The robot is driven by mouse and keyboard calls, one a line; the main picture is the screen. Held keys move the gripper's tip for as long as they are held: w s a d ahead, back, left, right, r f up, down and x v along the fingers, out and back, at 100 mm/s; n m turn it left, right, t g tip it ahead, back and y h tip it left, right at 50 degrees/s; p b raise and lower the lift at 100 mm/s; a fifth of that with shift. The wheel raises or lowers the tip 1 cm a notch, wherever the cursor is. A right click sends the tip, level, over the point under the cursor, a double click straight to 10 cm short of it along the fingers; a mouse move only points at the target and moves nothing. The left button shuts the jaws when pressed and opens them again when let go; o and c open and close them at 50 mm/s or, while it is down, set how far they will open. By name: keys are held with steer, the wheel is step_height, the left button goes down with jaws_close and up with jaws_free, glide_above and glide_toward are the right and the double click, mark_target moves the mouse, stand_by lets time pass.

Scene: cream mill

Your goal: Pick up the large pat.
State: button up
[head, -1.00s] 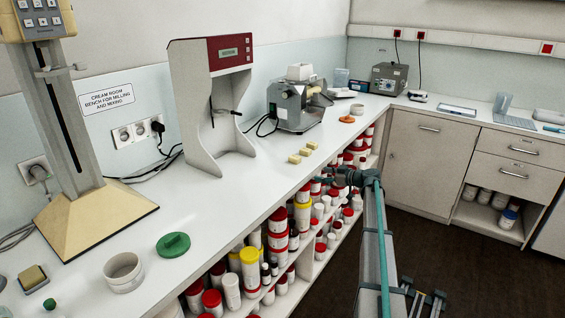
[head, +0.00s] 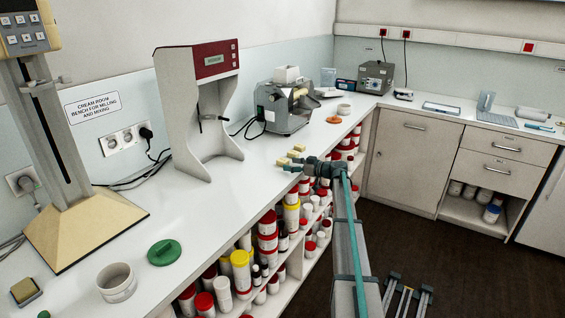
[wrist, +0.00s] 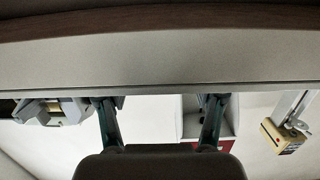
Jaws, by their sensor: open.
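Small pale yellow pats sit in a short row near the front edge of the bench in the head view: a near pat (head: 284,161), a middle pat (head: 293,153) and a far pat (head: 299,147). Their sizes look close, and I cannot tell which is the large one. My gripper (head: 297,164) is at the bench's front edge, just right of the pats, its fingers pointing towards them. In the wrist view my gripper (wrist: 159,125) has its fingers wide apart with nothing between them. No pat is clearly visible there.
The mill (head: 283,105) stands behind the pats, and a white cabinet-shaped machine (head: 210,110) to their left. An orange lid (head: 334,119), green lid (head: 164,252) and white jar (head: 117,283) are on the bench (head: 215,215). Shelves of tubs lie under its front edge.

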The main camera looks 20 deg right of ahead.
mark_target(288, 162)
steer(key=shift+w+a+r+p, duration=0.1)
steer(key=shift+w+a+p, duration=0.15)
steer(key=shift+w+p, duration=0.25)
steer(key=p+x, duration=0.1)
steer(key=x, duration=0.2)
steer(key=shift+w, duration=0.3)
steer(key=shift+w+a, duration=0.2)
steer(key=shift+w, duration=0.05)
steer(key=shift+c, duration=0.3)
steer(key=c, duration=1.2)
